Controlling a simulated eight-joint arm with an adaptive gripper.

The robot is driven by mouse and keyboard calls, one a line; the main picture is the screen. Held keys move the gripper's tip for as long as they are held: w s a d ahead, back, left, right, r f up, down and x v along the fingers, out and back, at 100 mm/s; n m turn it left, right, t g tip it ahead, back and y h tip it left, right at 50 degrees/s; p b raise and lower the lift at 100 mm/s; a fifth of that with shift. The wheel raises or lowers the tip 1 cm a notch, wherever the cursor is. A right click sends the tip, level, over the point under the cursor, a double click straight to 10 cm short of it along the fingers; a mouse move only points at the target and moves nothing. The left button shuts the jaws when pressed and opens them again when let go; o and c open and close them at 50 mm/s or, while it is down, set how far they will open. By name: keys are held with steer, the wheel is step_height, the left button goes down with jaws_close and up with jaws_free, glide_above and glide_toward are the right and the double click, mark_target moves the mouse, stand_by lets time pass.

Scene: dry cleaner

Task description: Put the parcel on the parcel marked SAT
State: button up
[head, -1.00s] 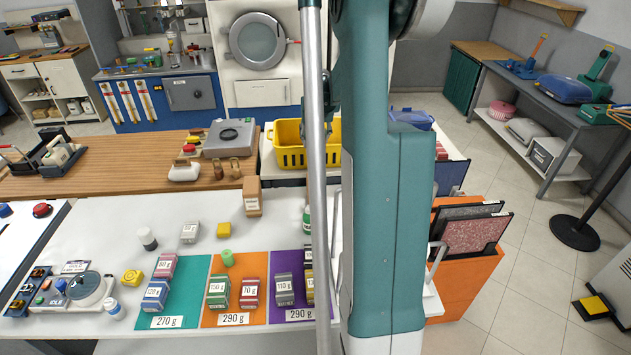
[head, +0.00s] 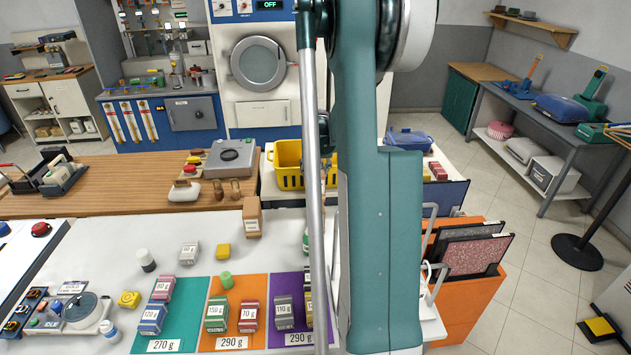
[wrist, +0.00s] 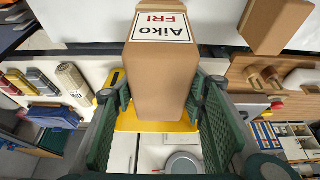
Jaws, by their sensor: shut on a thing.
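A brown parcel (wrist: 158,85) with a white label reading "Aiko" and a red "FRI" sits between the green fingers of my gripper (wrist: 160,97) in the wrist view. My gripper is shut on it, and the label appears upside down. A second brown parcel (wrist: 276,22) is at the top right of the wrist view, apart from the held one. In the head view a brown parcel (head: 252,217) stands upright on the white counter. I can read no SAT mark on it. My arm hides the gripper and the held parcel in the head view.
A yellow basket (head: 287,165) stands behind the counter; its yellow shows beneath the held parcel in the wrist view. A grey scale (head: 229,158) is on the wooden counter. Several small weight blocks stand on coloured mats (head: 180,322).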

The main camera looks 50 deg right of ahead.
stand_by(0.3)
steer(key=shift+f, duration=2.1)
steer(key=shift+f, duration=0.1)
steer(key=o, duration=1.4)
steer(key=shift+v, duration=6.1)
